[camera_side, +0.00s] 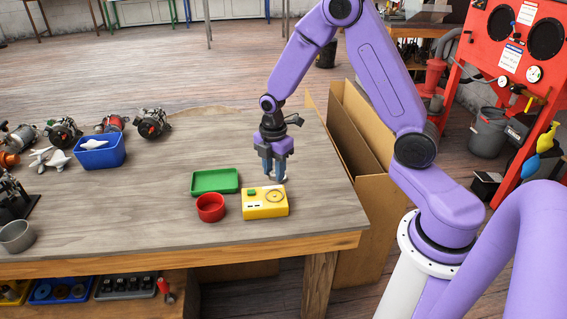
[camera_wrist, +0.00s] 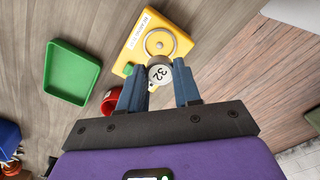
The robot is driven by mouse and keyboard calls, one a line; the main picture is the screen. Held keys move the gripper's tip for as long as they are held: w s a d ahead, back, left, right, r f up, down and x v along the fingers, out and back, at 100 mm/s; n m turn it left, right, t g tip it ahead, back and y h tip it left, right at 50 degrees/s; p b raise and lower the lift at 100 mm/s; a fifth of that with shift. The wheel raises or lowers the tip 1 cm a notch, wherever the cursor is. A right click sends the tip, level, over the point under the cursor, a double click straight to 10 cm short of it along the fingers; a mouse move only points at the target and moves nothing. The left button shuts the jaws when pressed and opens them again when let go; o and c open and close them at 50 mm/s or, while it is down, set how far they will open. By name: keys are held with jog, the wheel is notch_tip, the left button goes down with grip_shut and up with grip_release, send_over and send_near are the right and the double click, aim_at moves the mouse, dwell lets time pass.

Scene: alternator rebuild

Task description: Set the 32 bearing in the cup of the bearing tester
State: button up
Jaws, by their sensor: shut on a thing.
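The 32 bearing (camera_wrist: 160,74) is a small pale disc with "32" on its face, held between my two blue fingertips in the wrist view. My gripper (camera_side: 275,174) is shut on it, just behind the tester in the side view; there the bearing is mostly hidden by the fingers. The bearing tester (camera_side: 265,209) is a yellow box with a white label. Its round cup (camera_wrist: 160,43) shows as a pale ring in the wrist view, just beyond the bearing, with no bearing seen in it.
A green tray (camera_side: 214,190) and a red bowl (camera_side: 210,213) stand left of the tester. A blue bin (camera_side: 98,161) and several alternators are farther left. The table's front edge is close before the tester. Cardboard (camera_side: 361,150) stands beyond the right edge.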

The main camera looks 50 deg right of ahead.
send_over(275, 196)
jog(key=shift+f, duration=2.4)
jog(key=shift+f, duration=1.1)
dwell(0.6)
jog(key=o, duration=1.1)
jog(key=shift+r, duration=0.15)
jog(key=shift+r, duration=3.9)
